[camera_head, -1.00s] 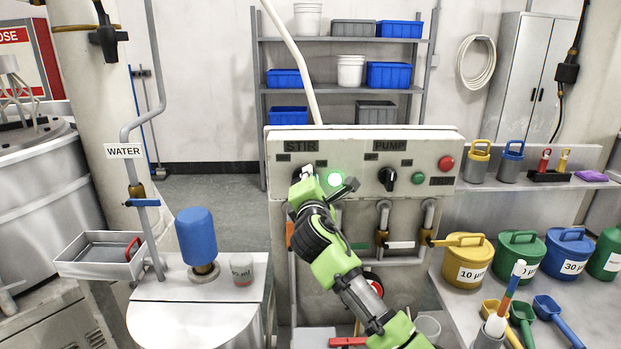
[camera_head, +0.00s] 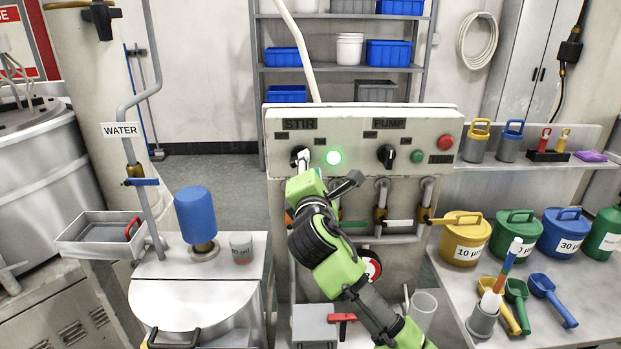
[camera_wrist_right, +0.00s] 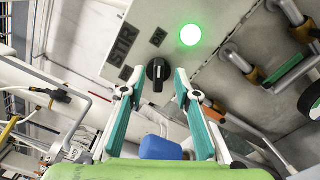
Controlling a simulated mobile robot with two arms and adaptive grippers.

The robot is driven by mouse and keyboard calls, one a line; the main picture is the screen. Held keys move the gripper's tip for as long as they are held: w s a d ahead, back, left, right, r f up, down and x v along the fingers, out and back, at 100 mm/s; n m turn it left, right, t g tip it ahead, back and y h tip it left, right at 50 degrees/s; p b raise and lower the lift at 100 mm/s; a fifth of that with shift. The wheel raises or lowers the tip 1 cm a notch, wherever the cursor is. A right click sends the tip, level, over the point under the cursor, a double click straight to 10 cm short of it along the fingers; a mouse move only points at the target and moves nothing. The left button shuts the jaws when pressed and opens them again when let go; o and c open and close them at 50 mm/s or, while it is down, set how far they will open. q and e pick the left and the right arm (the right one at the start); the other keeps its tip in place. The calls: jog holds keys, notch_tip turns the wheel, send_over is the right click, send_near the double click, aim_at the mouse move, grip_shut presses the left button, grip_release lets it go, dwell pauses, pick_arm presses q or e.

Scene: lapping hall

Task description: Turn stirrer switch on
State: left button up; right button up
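The stirrer switch (camera_head: 299,153) is a round black knob under the STIR label (camera_head: 299,124) on the pale control panel. It is partly hidden by my right gripper (camera_head: 303,165) in the head view. In the right wrist view the knob (camera_wrist_right: 157,72) shows clear, between and beyond the two open fingers of my right gripper (camera_wrist_right: 158,84), with no visible grip on it. The green lamp (camera_head: 334,157) beside the knob glows brightly; it also shows in the wrist view (camera_wrist_right: 190,35). My left gripper is out of view.
To the right on the panel are the PUMP knob (camera_head: 387,156), a green button (camera_head: 417,157) and a red button (camera_head: 445,142). Pipes with valve handles (camera_head: 398,223) run below.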

jog(key=shift+s, duration=2.75)
